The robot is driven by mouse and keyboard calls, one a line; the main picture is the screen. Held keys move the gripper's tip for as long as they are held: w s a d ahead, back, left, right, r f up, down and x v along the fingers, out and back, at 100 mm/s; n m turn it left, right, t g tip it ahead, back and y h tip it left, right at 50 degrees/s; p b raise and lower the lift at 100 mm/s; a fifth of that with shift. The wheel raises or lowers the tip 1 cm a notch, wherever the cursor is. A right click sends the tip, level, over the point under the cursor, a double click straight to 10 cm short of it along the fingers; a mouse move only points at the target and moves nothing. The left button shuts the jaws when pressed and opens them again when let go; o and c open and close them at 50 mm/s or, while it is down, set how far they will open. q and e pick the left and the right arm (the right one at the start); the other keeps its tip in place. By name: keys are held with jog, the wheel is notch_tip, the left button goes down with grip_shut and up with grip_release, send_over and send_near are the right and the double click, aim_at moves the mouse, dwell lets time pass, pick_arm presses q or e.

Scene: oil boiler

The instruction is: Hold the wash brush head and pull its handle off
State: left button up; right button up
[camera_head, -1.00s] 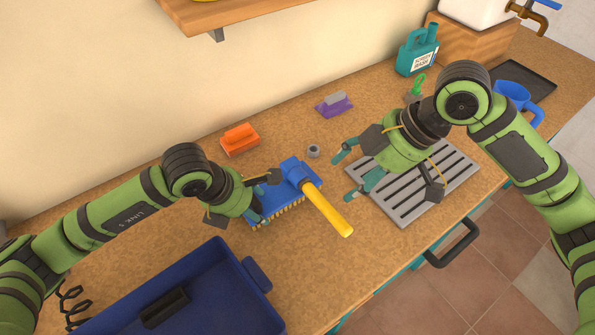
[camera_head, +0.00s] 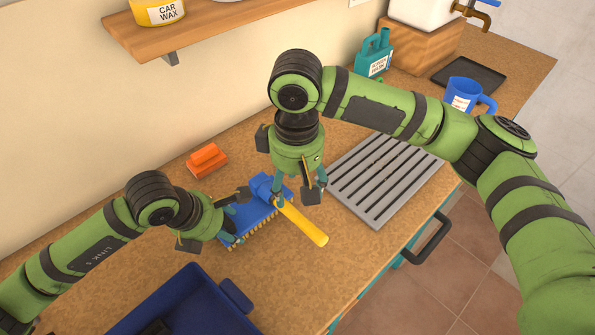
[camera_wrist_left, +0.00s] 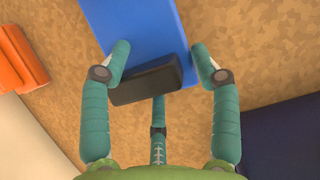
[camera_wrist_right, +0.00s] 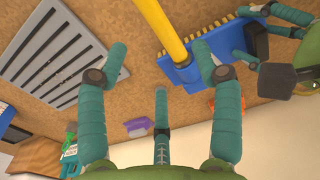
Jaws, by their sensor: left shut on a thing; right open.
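The wash brush has a blue head (camera_head: 252,221) with pale bristles lying on the counter, and a yellow handle (camera_head: 302,223) that sticks out from a blue socket toward the front right. My left gripper (camera_head: 232,218) is shut on the left end of the head; the left wrist view shows its fingers on either side of the blue block (camera_wrist_left: 140,35). My right gripper (camera_head: 300,190) is open above the handle near the socket. In the right wrist view the handle (camera_wrist_right: 162,28) passes between and beyond the fingertips, and a gap shows beside the left finger.
A grey slotted rack (camera_head: 385,180) lies to the right, and a blue mug (camera_head: 463,95) stands beyond it. A dark blue bin (camera_head: 190,305) is in front. A purple brush (camera_wrist_right: 138,126) lies behind the right gripper.

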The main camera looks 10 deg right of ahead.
aim_at(297, 211)
notch_tip(297, 211, down, 9)
jog(key=shift+r, duration=0.2)
jog(key=c, duration=1.3)
